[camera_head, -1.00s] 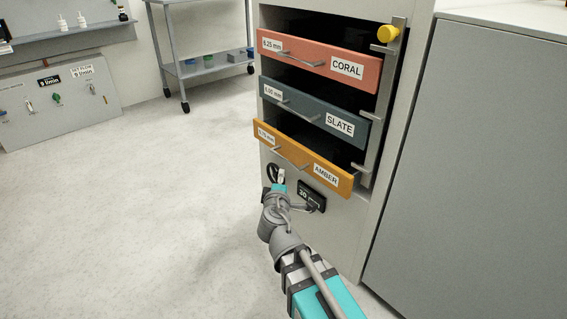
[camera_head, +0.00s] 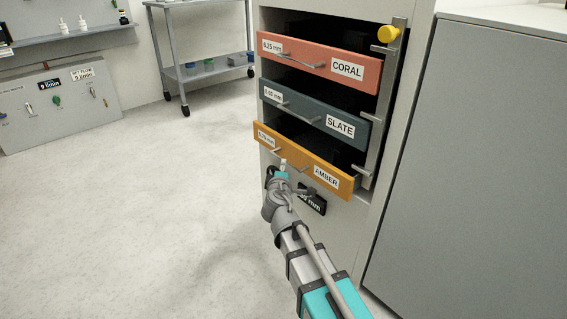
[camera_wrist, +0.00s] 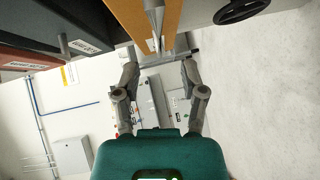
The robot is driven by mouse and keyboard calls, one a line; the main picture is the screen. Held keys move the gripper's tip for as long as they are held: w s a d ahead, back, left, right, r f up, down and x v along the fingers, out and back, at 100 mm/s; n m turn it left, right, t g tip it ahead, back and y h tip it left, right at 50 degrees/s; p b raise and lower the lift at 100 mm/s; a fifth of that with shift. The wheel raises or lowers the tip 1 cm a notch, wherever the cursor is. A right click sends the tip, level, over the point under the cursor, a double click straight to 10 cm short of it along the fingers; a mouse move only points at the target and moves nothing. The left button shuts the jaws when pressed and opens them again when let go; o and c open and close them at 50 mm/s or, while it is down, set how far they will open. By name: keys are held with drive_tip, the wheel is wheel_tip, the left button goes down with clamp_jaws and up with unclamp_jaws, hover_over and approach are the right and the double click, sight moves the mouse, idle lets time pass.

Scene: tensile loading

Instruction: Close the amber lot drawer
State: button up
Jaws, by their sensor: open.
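The amber drawer (camera_head: 305,163) is the lowest of the labelled drawers and stands pulled out from the cabinet, with a grey bar handle on its orange front. My gripper (camera_head: 282,165) is in front of that front, close to the handle, and covers part of it. In the wrist view the orange front (camera_wrist: 132,12) and its handle (camera_wrist: 155,18) show at the top, beyond the fingertips. My gripper (camera_wrist: 159,73) is open there, with nothing between the fingers. I cannot tell whether it touches the handle.
The slate drawer (camera_head: 300,108) and coral drawer (camera_head: 310,60) are above. A vertical grey bar with a yellow knob (camera_head: 388,33) runs along the cabinet's right side. The floor at left is clear.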

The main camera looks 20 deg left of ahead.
drive_tip(key=shift+b+x, duration=0.35)
drive_tip(key=shift+x, duration=2.8)
drive_tip(key=shift+c, duration=0.2)
clamp_jaws()
